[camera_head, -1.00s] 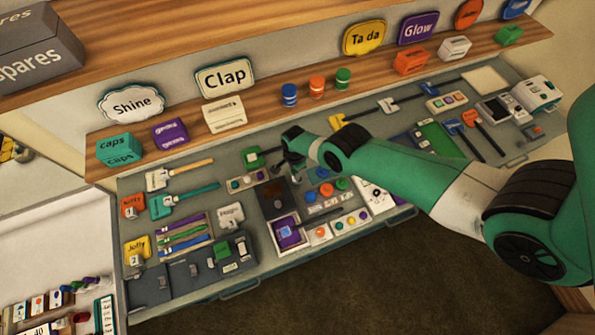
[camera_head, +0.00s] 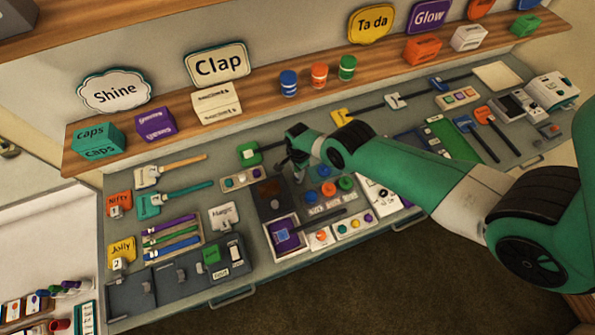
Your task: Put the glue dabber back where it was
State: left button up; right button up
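No glue dabber can be picked out with certainty. My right gripper (camera_head: 298,176) points down over the middle of the grey bench, just right of a dark tray (camera_head: 268,208) with a brown patch. Its fingers are small and dark, so I cannot tell whether they are apart or hold anything. A green-headed tool (camera_head: 248,153) with a dark handle lies just left of and behind the gripper; the gripper partly hides that area. A dark stick (camera_head: 325,219) lies in front of the gripper, above coloured buttons. My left gripper is not in view.
A wooden shelf (camera_head: 200,128) with blocks and signs runs behind the bench. Brushes with wooden (camera_head: 184,163) and teal (camera_head: 192,189) handles lie left. A purple item in a white-rimmed box (camera_head: 284,237) sits in front. Small coloured discs (camera_head: 327,189) lie close right of the gripper.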

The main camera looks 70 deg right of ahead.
jog(key=shift+o, duration=1.5)
jog(key=shift+r, duration=0.15)
notch_tip(320, 180, up, 12)
jog(key=p, duration=1.2)
